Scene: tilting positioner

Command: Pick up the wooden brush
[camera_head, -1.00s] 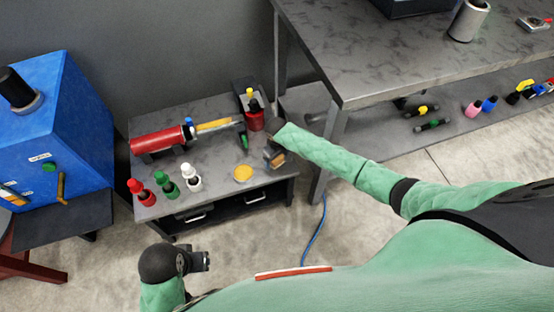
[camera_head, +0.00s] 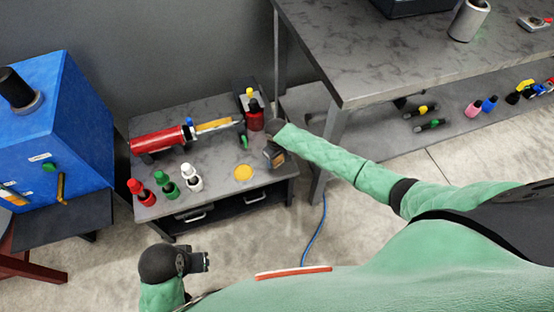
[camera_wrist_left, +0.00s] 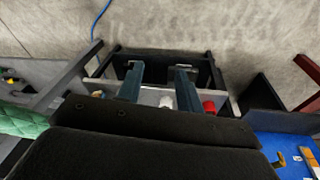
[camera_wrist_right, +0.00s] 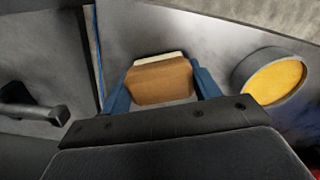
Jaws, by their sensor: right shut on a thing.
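The wooden brush (camera_wrist_right: 160,80) has a brown wooden block and a pale strip along its far edge in the right wrist view. My right gripper (camera_wrist_right: 162,86) is shut on it, with a blue finger against each side. In the head view the brush (camera_head: 279,160) shows small at the right end of the low grey table, just below my right gripper (camera_head: 273,147). I cannot tell whether the brush touches the tabletop. My left gripper (camera_head: 206,262) is apart from the table at the lower left; its two blue fingers (camera_wrist_left: 157,85) stand apart with nothing held between them.
A round yellow-topped tin (camera_head: 243,173) sits left of the brush on the low table (camera_head: 215,165). Red, green and white bottles (camera_head: 166,183) stand near its front edge. A red cylinder (camera_head: 158,139) and a red container (camera_head: 255,121) are behind. A tall workbench (camera_head: 345,90) stands at the right.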

